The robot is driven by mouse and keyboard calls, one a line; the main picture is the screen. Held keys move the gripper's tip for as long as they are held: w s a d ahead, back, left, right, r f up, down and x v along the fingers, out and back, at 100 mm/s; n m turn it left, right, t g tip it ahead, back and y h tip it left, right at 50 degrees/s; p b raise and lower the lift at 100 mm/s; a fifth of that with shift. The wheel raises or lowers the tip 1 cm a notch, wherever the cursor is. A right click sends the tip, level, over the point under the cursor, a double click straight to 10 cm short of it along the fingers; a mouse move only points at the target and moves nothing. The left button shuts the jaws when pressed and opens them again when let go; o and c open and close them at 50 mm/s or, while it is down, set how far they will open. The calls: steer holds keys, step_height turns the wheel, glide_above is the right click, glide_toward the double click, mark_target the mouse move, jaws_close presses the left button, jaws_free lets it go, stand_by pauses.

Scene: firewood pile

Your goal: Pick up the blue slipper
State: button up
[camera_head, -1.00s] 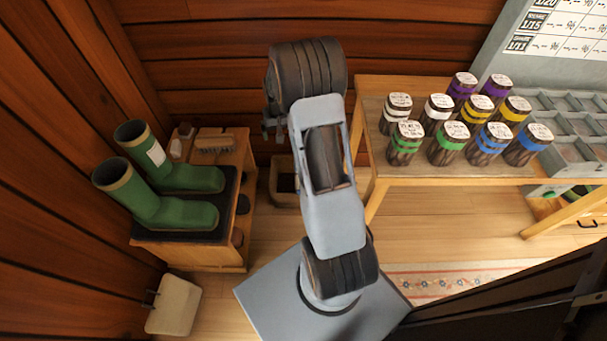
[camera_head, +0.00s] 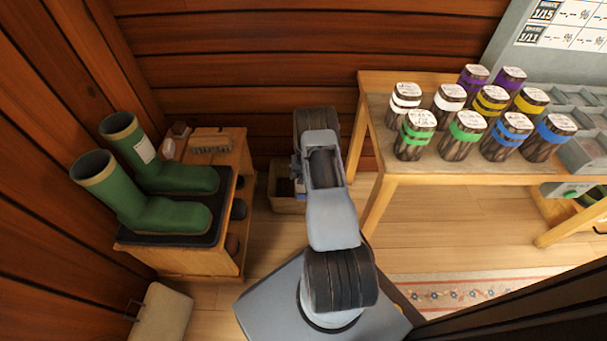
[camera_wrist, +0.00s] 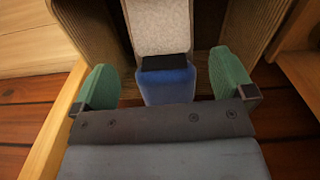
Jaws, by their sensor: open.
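The blue slipper (camera_wrist: 168,86) is in the wrist view, straight ahead of my gripper. It has a blue front part, a black band and a pale grey speckled inner surface. My gripper (camera_wrist: 163,72) is open, with one green fingertip pad on each side of the slipper in the picture. I see gaps between the pads and the slipper, and cannot tell how deep the pads reach. In the head view my arm hides most of the gripper, which is low near the small wooden box (camera_head: 284,203) on the floor. The slipper is not clearly visible there.
Brown ribbed surfaces (camera_wrist: 97,35) flank the slipper in the wrist view. In the head view, a low wooden stand (camera_head: 190,262) with green boots (camera_head: 150,205) is at left. A table (camera_head: 440,165) with several banded log pieces is at right. Open floor lies between.

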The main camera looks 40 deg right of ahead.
steer(key=shift+s+a+f+b, duration=0.1)
steer(key=shift+f+b, duration=1.55)
steer(key=shift+f, duration=1.6)
steer(key=shift+c, duration=0.4)
steer(key=c, duration=0.7)
steer(key=shift+c, duration=0.2)
steer(key=shift+r, duration=0.2)
